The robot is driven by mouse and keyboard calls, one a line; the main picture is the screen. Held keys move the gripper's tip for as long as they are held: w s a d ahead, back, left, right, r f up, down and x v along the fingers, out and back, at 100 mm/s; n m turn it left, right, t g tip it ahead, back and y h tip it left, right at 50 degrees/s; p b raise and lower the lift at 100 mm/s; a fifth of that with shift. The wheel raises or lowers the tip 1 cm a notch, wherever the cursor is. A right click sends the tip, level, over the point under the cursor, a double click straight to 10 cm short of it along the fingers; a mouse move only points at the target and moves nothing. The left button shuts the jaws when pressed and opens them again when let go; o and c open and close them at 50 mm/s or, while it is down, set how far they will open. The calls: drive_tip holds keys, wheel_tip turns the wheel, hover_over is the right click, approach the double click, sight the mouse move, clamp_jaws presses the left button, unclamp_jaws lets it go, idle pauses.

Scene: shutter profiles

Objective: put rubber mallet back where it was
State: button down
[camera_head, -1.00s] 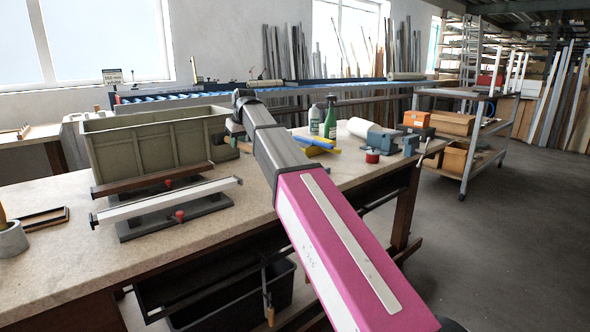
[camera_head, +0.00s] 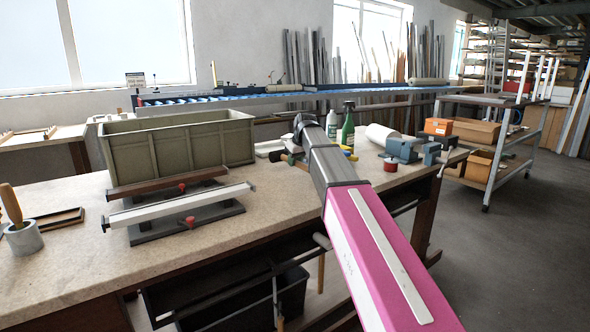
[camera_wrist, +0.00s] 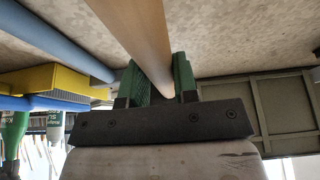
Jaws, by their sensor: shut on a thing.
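My gripper (camera_head: 287,157) is over the bench top, right of the green-grey crate, partly hidden by my arm. In the wrist view its two green fingers (camera_wrist: 160,82) are shut on a light wooden handle, which I take to be the rubber mallet's (camera_wrist: 140,35). The handle runs from the top edge of that view down between the fingers. The mallet's head is not visible there. In the head view only a little brown wood shows by the fingers.
The crate (camera_head: 180,148) stands behind a white-topped clamp rail (camera_head: 180,204). A green bottle (camera_head: 348,128) and blue vise (camera_head: 405,150) are at the right. A yellow block (camera_wrist: 60,82) and blue bar (camera_wrist: 60,35) lie near my gripper. A grey-headed tool (camera_head: 322,241) hangs under the bench edge.

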drive_tip(key=shift+f, duration=1.6)
drive_tip(key=shift+f, duration=0.1)
drive_tip(key=c, duration=0.9)
unclamp_jaws()
drive_tip(key=v, duration=1.2)
